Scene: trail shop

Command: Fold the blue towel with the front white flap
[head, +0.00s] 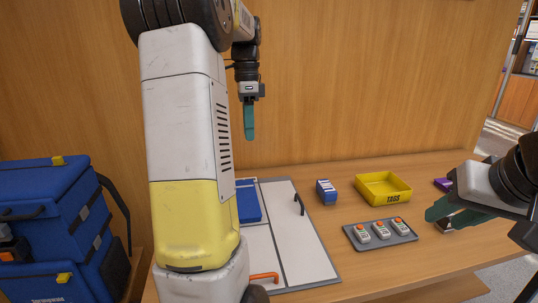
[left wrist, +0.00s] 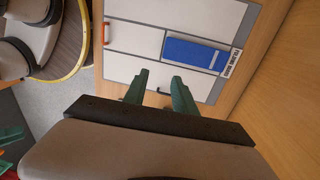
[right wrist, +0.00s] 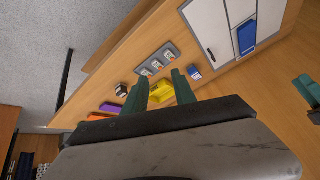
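The blue towel (head: 249,207) lies flat on the folding board (head: 328,284), partly hidden by my left arm in the head view. The towel shows whole in the left wrist view (left wrist: 195,53). The front white flap (left wrist: 133,40) lies flat beside the towel, with a red-orange handle (head: 264,277) at its outer edge. My left gripper (head: 249,135) is high above the back of the table, fingers pointing down, apart and empty. My right gripper (right wrist: 161,76) is open and empty over the table's right side, away from the board.
The right white flap (head: 290,235) lies flat with a black handle (head: 299,204). To its right are a blue box (head: 326,192), a yellow TAGS tray (head: 383,187) and a grey tray (head: 357,239) of several small devices. A blue bag (head: 50,215) stands left. A wooden wall rises behind.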

